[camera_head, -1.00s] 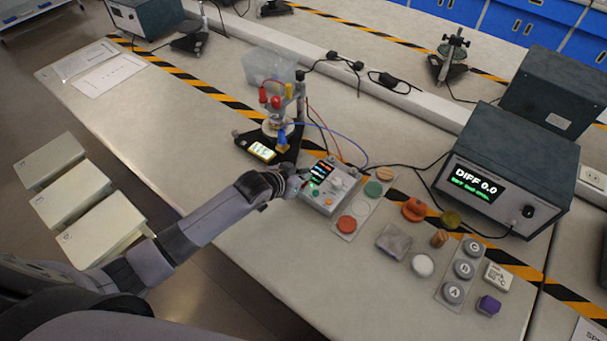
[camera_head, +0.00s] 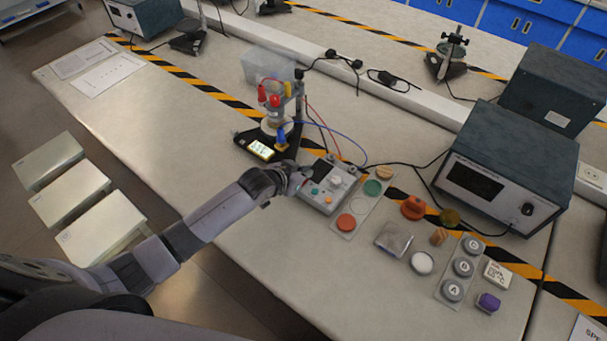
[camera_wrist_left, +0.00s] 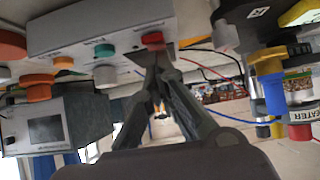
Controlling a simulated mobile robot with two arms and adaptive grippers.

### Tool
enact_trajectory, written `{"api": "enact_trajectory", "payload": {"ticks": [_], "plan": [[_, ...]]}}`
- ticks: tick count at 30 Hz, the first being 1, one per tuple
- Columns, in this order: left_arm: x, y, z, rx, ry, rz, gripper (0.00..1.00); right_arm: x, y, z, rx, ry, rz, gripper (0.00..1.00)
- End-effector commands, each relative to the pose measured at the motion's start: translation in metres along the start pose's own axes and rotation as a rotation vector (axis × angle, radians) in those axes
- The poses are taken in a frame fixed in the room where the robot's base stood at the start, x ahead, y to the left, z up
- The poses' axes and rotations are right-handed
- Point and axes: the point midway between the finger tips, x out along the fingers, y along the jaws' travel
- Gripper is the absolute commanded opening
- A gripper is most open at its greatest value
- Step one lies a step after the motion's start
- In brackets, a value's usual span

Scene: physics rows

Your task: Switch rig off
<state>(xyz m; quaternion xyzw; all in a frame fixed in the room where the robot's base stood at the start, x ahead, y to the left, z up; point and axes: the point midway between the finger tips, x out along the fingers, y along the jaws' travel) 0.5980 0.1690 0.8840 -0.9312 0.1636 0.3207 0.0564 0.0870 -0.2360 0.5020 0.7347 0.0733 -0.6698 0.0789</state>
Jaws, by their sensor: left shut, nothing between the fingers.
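The grey control box (camera_head: 322,196) sits on the bench with a pale knob and small coloured buttons; its panel shows no lit display. My left gripper (camera_head: 302,180) is shut and empty at the box's left edge. In the left wrist view its fingertips (camera_wrist_left: 157,60) are just by a red square button (camera_wrist_left: 152,39) on the box (camera_wrist_left: 85,35); I cannot tell whether they touch it. The large instrument (camera_head: 508,170) at the right has a dark, blank screen. The stand with coloured plugs (camera_head: 275,125) is wired to the box. My right gripper is not in view.
A strip with coloured discs (camera_head: 359,205) lies right of the box. Loose pieces, a white dish (camera_head: 422,262) and lettered weights (camera_head: 463,267) lie further right. A phone-like meter (camera_head: 261,149) glows on the stand's base.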

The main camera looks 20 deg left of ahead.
Motion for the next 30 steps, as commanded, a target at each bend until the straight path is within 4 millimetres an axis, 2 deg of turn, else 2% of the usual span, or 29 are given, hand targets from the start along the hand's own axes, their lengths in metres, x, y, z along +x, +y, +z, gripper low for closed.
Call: {"api": "enact_trajectory", "payload": {"ticks": [6,17,26,30], "plan": [[0.006,0.0,-0.005,0.0,-0.001,0.0,0.0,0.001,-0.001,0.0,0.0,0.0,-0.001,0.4],[0.003,0.0,-0.01,0.0,0.0,0.0,0.0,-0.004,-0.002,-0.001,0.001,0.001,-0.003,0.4],[-0.019,-0.003,-0.047,-0.002,0.001,-0.002,0.0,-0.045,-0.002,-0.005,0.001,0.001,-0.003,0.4],[-0.036,-0.003,-0.045,0.0,0.001,-0.001,0.0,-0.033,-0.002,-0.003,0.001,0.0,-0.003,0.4]]}}
